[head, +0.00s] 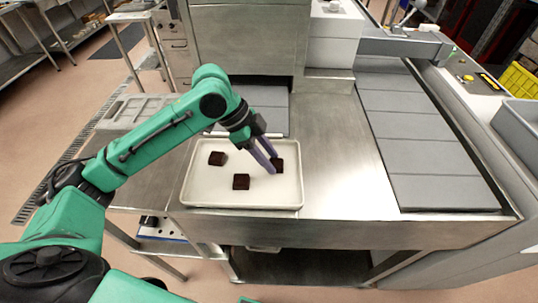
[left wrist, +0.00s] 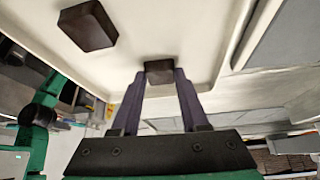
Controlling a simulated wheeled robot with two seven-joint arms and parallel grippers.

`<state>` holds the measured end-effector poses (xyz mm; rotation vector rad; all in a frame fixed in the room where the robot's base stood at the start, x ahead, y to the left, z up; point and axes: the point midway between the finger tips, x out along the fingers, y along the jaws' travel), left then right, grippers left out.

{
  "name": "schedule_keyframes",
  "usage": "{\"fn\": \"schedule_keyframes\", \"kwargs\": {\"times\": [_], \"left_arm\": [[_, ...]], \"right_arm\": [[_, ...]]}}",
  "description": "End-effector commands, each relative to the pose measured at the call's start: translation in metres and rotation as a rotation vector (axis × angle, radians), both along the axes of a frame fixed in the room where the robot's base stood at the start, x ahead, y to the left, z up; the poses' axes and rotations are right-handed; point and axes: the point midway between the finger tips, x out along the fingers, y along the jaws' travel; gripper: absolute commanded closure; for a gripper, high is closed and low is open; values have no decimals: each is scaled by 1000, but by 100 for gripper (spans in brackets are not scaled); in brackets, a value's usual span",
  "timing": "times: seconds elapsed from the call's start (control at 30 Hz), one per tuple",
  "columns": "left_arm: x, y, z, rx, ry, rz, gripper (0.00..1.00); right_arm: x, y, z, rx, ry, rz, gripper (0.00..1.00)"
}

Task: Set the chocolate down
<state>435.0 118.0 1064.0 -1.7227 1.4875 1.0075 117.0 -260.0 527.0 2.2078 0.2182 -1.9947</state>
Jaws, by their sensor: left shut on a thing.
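My left gripper (head: 271,163) reaches in from the left over a white tray (head: 210,193). It is shut on a dark brown chocolate (head: 278,166) at the right side of the tray. In the left wrist view this chocolate (left wrist: 159,71) sits between the two fingertips. I cannot tell whether it touches the tray floor. A second chocolate (head: 217,158) lies at the tray's back left, and a third chocolate (head: 241,182) lies near its front middle. One loose chocolate (left wrist: 88,26) also shows in the left wrist view. My right gripper is not in view.
The tray rests on a steel table (head: 335,165) with bare room to its right. A grey segmented conveyor (head: 420,135) runs along the right. A steel machine housing (head: 245,40) stands behind the tray, with a short grey belt (head: 268,97) before it.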

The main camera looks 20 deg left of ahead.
Motion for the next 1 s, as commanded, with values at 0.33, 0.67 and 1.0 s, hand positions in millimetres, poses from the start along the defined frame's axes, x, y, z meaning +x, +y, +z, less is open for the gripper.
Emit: {"fn": "schedule_keyframes", "kwargs": {"times": [0.33,0.67,1.0], "left_arm": [[0,0,0,0,1,0,24],[0,10,16,0,-3,3,24],[-6,52,91,-2,-2,2,24]], "right_arm": [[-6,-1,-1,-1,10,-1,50],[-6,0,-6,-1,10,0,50],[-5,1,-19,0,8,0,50]]}}
